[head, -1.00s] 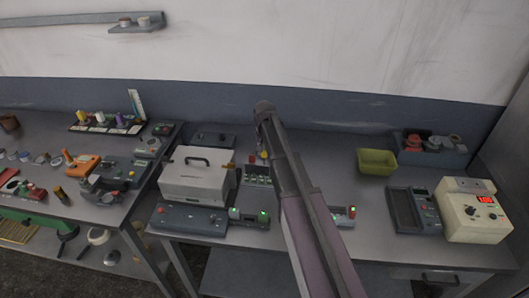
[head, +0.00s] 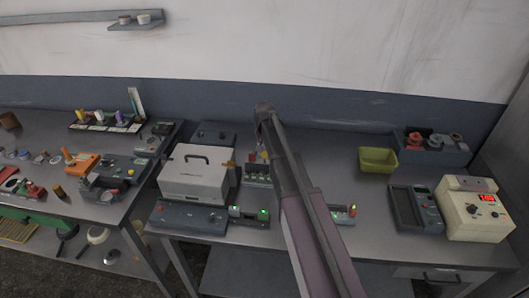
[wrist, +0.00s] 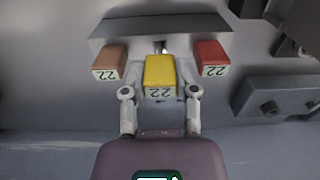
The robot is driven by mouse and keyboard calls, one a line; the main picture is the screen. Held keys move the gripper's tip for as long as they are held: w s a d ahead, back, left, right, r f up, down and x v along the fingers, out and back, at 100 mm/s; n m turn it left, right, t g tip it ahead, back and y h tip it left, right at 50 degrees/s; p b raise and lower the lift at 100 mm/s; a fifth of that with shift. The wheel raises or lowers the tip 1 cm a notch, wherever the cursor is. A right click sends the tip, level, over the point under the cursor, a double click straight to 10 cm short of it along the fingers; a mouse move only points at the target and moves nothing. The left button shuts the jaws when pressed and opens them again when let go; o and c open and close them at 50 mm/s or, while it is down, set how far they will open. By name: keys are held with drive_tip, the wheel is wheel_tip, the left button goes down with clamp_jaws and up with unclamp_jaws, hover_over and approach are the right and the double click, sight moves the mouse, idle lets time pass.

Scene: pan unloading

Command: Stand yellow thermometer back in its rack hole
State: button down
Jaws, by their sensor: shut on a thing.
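The yellow thermometer (wrist: 159,75) has a square yellow top marked 22. My gripper (wrist: 160,92) is shut on it, with one finger on each side. In the wrist view it is between a brown-topped thermometer (wrist: 109,60) on the left and a red-topped one (wrist: 211,56) on the right. The grey rack (wrist: 120,28) shows behind these tops. The yellow top hides its stem and the hole beneath, so I cannot tell whether it is seated. In the head view the rack (head: 258,180) is partly hidden by my arm.
A white box with a handle (head: 193,175) stands just left of the rack. Small devices with green lights (head: 249,213) sit in front. A yellow-green bin (head: 378,160) is to the right. Bare bench lies between the bin and my arm.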

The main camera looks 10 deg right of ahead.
drive_tip(key=shift+f+b, duration=1.1)
drive_tip(key=shift+f, duration=0.05)
idle(1.1)
drive_tip(key=shift+c, duration=1.5)
unclamp_jaws()
drive_tip(key=shift+r, duration=0.2)
wheel_tip(320, 180, up, 10)
drive_tip(key=p, duration=1)
drive_tip(key=s+a+f+n+b, duration=0.1)
drive_tip(key=s+f+n+b, duration=0.1)
drive_tip(key=s, duration=1)
drive_tip(key=s+a+f+n+b, duration=0.1)
drive_tip(key=s+f+n+b, duration=0.1)
drive_tip(key=s, duration=1.1)
wheel_tip(320, 180, down, 2)
drive_tip(key=shift+s+a+f+b, duration=0.1)
drive_tip(key=shift+s+a+b, duration=0.2)
drive_tip(key=shift+b, duration=0.6)
